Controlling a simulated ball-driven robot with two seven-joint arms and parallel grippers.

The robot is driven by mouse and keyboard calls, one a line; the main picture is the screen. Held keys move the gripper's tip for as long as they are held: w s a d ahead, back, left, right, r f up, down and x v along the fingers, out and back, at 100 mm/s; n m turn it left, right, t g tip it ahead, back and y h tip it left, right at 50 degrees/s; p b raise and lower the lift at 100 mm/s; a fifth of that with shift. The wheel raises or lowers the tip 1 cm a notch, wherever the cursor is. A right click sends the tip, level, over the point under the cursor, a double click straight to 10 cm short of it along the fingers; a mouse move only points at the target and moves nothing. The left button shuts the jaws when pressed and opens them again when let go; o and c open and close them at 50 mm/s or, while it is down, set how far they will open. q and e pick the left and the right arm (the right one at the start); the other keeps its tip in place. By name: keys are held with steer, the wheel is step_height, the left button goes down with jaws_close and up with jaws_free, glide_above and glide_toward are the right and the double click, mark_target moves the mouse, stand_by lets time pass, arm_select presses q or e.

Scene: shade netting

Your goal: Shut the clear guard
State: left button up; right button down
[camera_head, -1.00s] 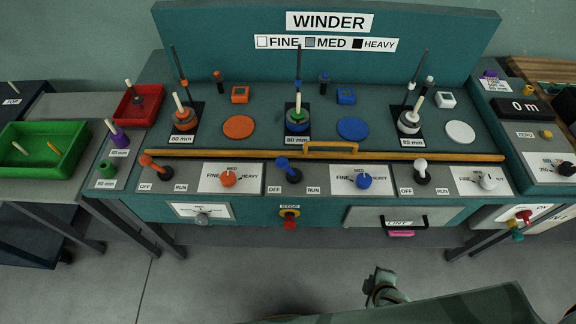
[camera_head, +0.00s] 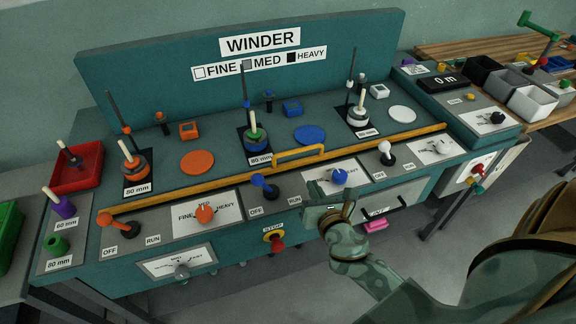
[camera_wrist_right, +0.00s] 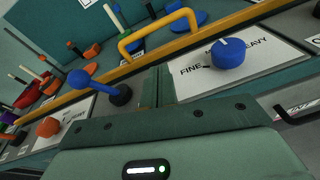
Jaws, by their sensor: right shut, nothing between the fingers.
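A yellow bar (camera_head: 200,187) runs along the front of the winder's deck, with a raised yellow handle (camera_head: 299,152) near its middle. In the right wrist view the handle (camera_wrist_right: 158,32) is just above my fingertips. No clear pane can be made out around the bar, so I cannot tell the guard's exact position. My right gripper (camera_head: 328,190) is shut and empty in front of the winder's panel, below the handle and apart from it. In the right wrist view its fingers (camera_wrist_right: 156,86) appear between the blue lever and blue knob. My left gripper is not in view.
Near the gripper are a blue lever (camera_head: 263,184), a blue knob (camera_head: 339,177) and a white lever (camera_head: 386,152). The red stop button (camera_head: 276,243) and a black drawer handle (camera_head: 384,208) are lower on the front. Spindles with spools stand behind the bar.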

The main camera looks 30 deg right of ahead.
steer(key=shift+w+a+r+n+t, duration=0.15)
steer(key=shift+w+a+n+t, duration=0.15)
steer(key=shift+n, duration=0.3)
steer(key=shift+w+a+r+n+t, duration=0.1)
steer(key=shift+w+a+n, duration=0.1)
steer(key=shift+w+n, duration=0.3)
steer(key=shift+w+n+y, duration=0.3)
steer(key=shift+y, duration=0.1)
steer(key=b+x, duration=0.1)
steer(key=x, duration=0.8)
steer(key=shift+d+b, duration=0.15)
steer(key=shift+b, duration=0.2)
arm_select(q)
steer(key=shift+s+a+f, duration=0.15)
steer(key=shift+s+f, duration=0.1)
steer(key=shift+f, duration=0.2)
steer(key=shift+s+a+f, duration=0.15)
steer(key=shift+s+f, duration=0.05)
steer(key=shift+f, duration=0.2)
